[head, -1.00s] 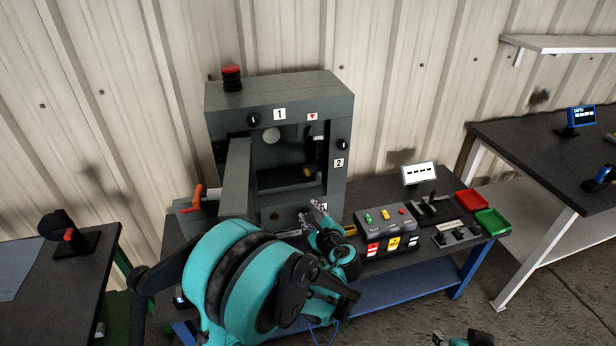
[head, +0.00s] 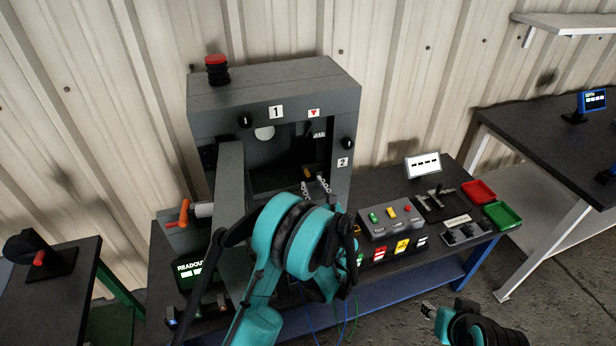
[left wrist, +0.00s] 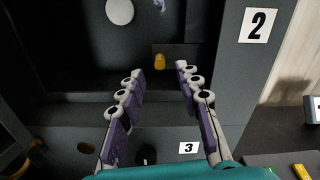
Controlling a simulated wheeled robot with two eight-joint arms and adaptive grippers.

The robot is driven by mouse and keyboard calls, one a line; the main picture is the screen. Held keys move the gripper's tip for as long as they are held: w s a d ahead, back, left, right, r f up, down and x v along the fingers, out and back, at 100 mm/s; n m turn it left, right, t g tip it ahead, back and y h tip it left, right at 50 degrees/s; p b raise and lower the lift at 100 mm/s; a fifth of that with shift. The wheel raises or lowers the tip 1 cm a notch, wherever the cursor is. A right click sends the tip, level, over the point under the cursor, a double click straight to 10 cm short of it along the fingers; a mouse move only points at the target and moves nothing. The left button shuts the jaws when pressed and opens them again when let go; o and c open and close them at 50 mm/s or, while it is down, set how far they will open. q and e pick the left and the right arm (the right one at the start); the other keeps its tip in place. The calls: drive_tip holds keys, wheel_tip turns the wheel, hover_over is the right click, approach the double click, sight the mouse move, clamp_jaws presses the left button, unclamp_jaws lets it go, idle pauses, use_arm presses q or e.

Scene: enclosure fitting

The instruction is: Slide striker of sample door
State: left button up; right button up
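The grey enclosure (head: 275,92) has its door (head: 230,185) swung open toward me on the left. Inside the opening, toward the right, is a small yellow-orange knob (head: 307,172) on a dark block. I cannot tell for sure whether this is the striker. The knob also shows in the left wrist view (left wrist: 160,62), beyond the fingertips and between them. My left gripper (head: 316,187) is open and empty in front of the opening, and both fingers show apart in the left wrist view (left wrist: 160,80). My right gripper (head: 428,310) is low at the right, away from the enclosure; its fingers are too small to read.
A button box (head: 390,220), a lever panel (head: 437,206), and red (head: 478,193) and green (head: 502,215) trays stand right of the enclosure. An orange-handled part (head: 184,213) is left of the door. The enclosure's right wall, marked 2 (left wrist: 258,25), is beside my left fingers.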

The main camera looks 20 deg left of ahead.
sight(309, 176)
use_arm(q)
drive_tip(key=x, duration=0.4)
drive_tip(key=shift+w+a+b, duration=0.25)
drive_tip(key=shift+w+b, duration=0.1)
drive_tip(key=shift+b, duration=0.05)
